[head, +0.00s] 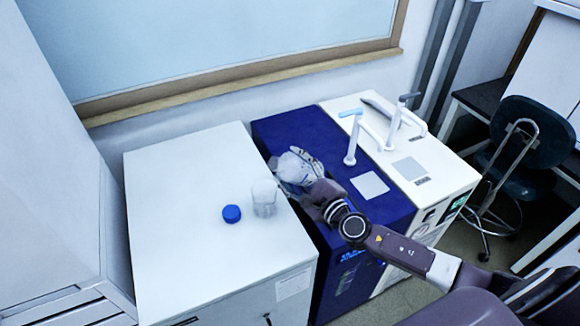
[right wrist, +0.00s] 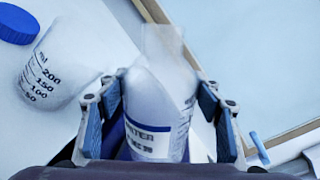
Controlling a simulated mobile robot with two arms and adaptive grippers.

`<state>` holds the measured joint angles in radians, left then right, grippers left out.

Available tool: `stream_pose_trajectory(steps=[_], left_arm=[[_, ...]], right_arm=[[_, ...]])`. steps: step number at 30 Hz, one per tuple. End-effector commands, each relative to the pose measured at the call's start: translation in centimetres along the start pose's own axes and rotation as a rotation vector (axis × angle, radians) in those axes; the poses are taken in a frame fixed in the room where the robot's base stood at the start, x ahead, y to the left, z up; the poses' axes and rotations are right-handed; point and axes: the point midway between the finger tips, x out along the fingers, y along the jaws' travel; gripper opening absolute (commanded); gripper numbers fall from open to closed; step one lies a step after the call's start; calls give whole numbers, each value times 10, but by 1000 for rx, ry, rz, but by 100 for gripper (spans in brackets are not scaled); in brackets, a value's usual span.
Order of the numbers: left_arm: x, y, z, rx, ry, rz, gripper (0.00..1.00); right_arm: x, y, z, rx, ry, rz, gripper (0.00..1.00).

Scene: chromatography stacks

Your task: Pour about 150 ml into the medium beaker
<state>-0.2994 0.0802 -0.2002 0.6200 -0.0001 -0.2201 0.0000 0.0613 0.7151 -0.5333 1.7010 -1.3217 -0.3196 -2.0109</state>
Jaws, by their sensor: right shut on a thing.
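A clear beaker (head: 264,198) stands upright on the white cabinet top near its right edge. In the right wrist view the beaker (right wrist: 50,75) shows ml marks of 50, 100, 150 and 200; I cannot make out liquid in it. My right gripper (head: 302,166) is shut around a clear, labelled bottle (head: 288,169), just right of and above the beaker. In the right wrist view the bottle (right wrist: 150,110) sits between both fingers, its neck pointing away from my gripper. Its tilt and liquid level are unclear. My left gripper is out of view.
A blue cap (head: 231,213) lies left of the beaker on the white cabinet (head: 180,220), whose left part is clear. A dark blue unit (head: 285,125) and a white unit with upright handles (head: 352,140) stand to the right. A window is behind.

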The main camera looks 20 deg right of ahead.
Motion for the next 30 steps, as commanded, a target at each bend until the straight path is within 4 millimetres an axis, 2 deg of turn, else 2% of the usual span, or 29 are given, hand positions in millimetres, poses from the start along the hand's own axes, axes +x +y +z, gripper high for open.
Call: stream_pose_trajectory(steps=[6, 18, 30], left_arm=[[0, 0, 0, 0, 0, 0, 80], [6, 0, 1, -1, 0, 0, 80], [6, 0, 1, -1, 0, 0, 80]], right_arm=[[1, -3, 2, -3, -3, -6, 8], [2, 9, -8, -86, 2, -5, 8], [2, 10, -8, -101, 3, -6, 8]])
